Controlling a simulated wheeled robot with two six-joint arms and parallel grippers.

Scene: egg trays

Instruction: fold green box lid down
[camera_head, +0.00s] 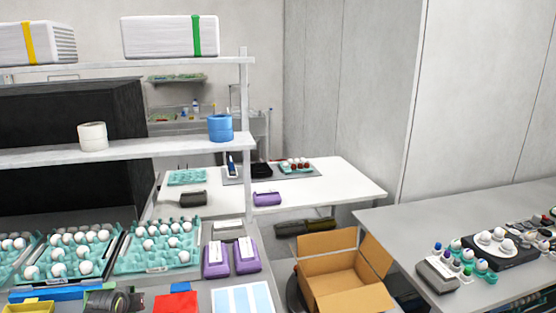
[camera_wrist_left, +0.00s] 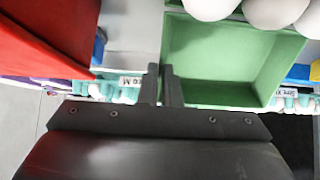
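A green open box (camera_wrist_left: 222,60) fills the upper right of the left wrist view, with several white eggs (camera_wrist_left: 275,12) along its top edge. I cannot tell which green panel is its lid. My left gripper (camera_wrist_left: 164,72) has its two dark fingers close together at the box's lower left corner. Nothing shows between them, and I cannot tell whether they touch the box. In the head view, part of my left wrist (camera_head: 115,300) shows at the bottom edge; the green box cannot be made out there. My right gripper is not in view.
A red box (camera_wrist_left: 45,45) stands left of my left gripper; it also shows in the head view (camera_head: 176,303). Teal egg trays (camera_head: 158,266) and purple devices (camera_head: 232,257) lie behind. An open cardboard box (camera_head: 345,300) stands to the right.

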